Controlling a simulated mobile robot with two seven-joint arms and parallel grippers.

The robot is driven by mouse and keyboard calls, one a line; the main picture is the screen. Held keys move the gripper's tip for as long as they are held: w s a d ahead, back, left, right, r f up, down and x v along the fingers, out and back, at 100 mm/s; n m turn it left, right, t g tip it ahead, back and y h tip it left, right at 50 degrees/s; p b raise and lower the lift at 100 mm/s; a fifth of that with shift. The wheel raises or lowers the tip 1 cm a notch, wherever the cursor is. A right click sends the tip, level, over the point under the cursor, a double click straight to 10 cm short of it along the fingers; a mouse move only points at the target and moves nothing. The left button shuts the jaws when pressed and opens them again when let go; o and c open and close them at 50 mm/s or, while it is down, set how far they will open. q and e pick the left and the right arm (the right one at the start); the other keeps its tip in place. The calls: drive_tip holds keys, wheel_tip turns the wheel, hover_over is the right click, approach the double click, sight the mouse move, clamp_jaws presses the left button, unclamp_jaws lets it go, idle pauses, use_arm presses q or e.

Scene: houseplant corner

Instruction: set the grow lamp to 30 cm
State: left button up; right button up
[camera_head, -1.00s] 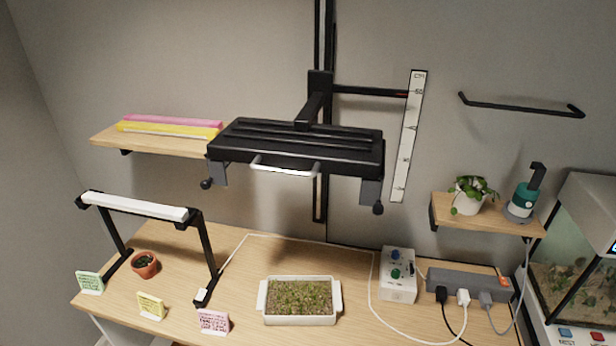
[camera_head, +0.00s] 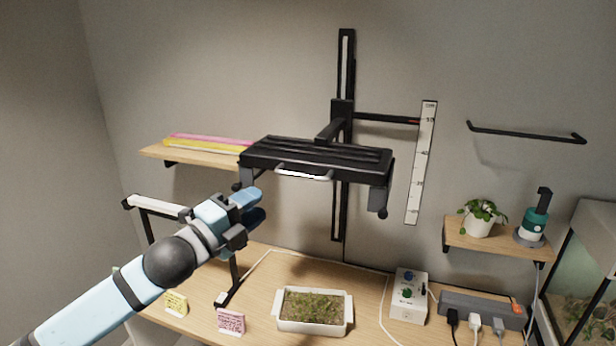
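The black grow lamp (camera_head: 318,158) hangs level from a vertical wall rail (camera_head: 346,65), above a white planter of green sprouts (camera_head: 312,308). A white bar handle (camera_head: 303,174) runs along its front. A side arm from its carriage ends in a red tip (camera_head: 413,121) beside the top mark, apparently 50, of the white cm scale (camera_head: 420,180). My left gripper (camera_head: 262,206) is just below the lamp's left end, left of the handle and apart from it. Nothing shows between its fingers; their gap is unclear. My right gripper is out of view.
A smaller lamp stand (camera_head: 234,275) stands behind my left arm. Note cards (camera_head: 231,321), a control box with knobs (camera_head: 408,295) and a power strip (camera_head: 482,308) with cables are on the table. A shelf (camera_head: 497,238) holds a potted plant. A glass tank (camera_head: 585,265) stands far right.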

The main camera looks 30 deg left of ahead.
sight(297, 177)
use_arm(q)
drive_tip(key=p+x, duration=0.3)
drive_tip(key=x, duration=0.8)
drive_tip(key=shift+w+d+r, duration=0.1)
drive_tip(key=shift+w+d, duration=0.05)
drive_tip(key=shift+w, duration=0.55)
clamp_jaws()
